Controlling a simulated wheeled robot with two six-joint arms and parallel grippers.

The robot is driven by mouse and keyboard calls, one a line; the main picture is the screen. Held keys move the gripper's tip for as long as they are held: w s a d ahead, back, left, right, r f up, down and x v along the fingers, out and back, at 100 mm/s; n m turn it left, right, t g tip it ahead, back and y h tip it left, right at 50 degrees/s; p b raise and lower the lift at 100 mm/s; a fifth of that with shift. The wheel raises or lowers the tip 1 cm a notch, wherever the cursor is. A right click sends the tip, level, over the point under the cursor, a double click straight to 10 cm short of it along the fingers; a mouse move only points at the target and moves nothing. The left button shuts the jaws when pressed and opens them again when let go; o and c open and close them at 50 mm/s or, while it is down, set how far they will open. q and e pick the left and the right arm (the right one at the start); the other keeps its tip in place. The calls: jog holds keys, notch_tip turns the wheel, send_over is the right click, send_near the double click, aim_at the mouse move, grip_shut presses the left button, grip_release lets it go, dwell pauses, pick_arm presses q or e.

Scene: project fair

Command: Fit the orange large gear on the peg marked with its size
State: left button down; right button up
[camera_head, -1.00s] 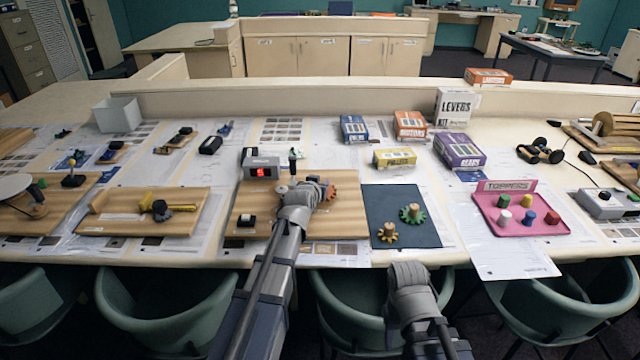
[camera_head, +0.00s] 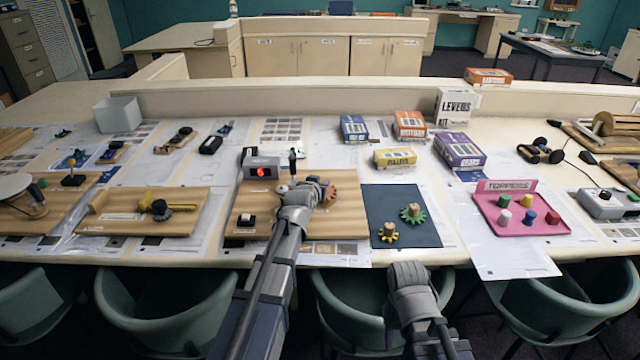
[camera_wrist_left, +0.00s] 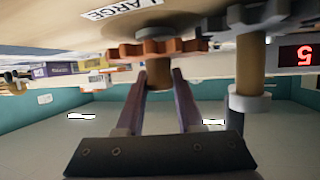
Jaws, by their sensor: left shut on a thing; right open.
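The orange gear (camera_head: 331,192) is at the wooden board (camera_head: 345,222), mostly hidden behind my left gripper (camera_head: 322,188) in the head view. In the left wrist view, which is upside down, my left gripper (camera_wrist_left: 158,78) is shut on the brown hub of the orange gear (camera_wrist_left: 150,49). The gear is close to the board's face, beside the LARGE label (camera_wrist_left: 120,10). I cannot tell whether it is seated on a peg. A grey gear (camera_wrist_left: 250,17) with a brown hub stands right beside it. My right gripper (camera_head: 408,270) is open, low before the table edge; its fingers are hard to see.
A box with a red digit display (camera_head: 262,168) stands at the board's back left. A dark mat (camera_head: 385,205) to the right holds a yellow gear (camera_head: 388,232) and a green gear (camera_head: 412,213). A pink tray (camera_head: 490,212) is further right. Chairs line the front edge.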

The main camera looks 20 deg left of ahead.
pick_arm(q)
jog(key=shift+f+b, duration=0.5)
jog(key=shift+f, duration=0.05)
jog(key=c, duration=0.8)
grip_release()
jog(key=shift+c, duration=0.2)
jog(key=shift+s+r, duration=0.1)
jog(key=shift+p+v, duration=2.2)
jog(key=shift+v, duration=3.2)
jog(key=shift+d, duration=0.1)
